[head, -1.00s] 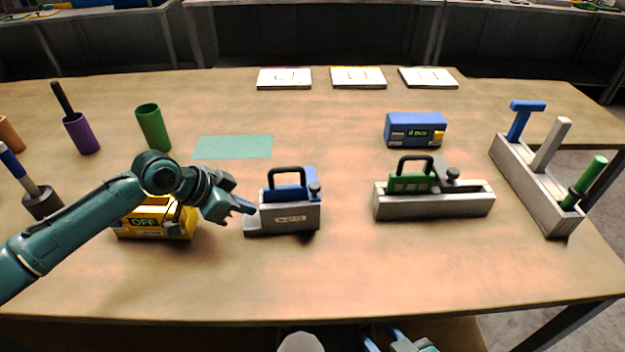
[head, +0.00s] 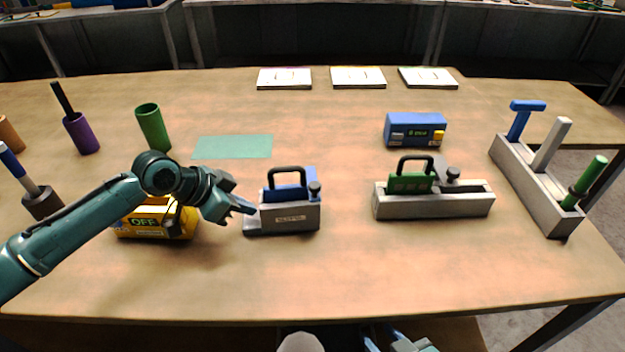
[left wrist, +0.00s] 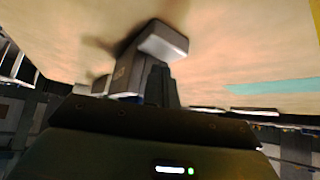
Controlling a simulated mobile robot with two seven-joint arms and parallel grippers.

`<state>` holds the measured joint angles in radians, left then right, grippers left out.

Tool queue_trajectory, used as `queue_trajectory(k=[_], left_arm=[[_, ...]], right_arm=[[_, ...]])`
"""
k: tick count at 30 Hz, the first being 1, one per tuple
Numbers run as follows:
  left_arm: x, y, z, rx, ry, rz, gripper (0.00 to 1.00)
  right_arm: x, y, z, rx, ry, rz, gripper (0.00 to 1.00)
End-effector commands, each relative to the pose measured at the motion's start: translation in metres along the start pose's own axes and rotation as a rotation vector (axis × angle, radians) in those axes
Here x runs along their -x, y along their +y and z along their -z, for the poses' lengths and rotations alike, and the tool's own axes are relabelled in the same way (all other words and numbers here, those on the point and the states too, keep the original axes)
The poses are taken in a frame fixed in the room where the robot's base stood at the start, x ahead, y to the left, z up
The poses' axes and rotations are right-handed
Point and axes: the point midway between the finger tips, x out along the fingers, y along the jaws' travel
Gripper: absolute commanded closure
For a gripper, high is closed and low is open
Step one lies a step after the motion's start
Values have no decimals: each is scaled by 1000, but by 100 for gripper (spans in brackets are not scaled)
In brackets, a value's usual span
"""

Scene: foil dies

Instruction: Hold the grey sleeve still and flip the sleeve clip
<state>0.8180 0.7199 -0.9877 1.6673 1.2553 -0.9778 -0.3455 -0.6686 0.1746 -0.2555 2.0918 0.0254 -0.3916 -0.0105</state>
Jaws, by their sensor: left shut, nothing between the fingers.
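The grey sleeve (head: 283,219) stands in the middle of the table, with a blue die with a black handle (head: 287,174) in it. In the left wrist view, the sleeve (left wrist: 160,41) is just past the dark fingers (left wrist: 160,82). My right gripper (head: 383,336) is partly visible at the bottom edge, its fingers apart.
A longer grey block (head: 435,207) with a green die stands to the right. A yellow box (head: 150,228) reading OFF is under my left arm. A blue box (head: 415,130) and a grey rack (head: 535,185) are further right. The front middle of the table is clear.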

Motion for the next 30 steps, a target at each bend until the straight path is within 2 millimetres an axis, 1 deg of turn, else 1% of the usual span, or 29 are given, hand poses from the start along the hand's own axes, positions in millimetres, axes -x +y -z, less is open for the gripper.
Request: queue_trajectory(k=[24,30], left_arm=[[-13,0,-11,1,0,0,100],[-13,0,-11,1,-2,-1,100]], right_arm=[[-5,1,-7,1,2,0,64],[-4,1,-6,1,2,0,64]])
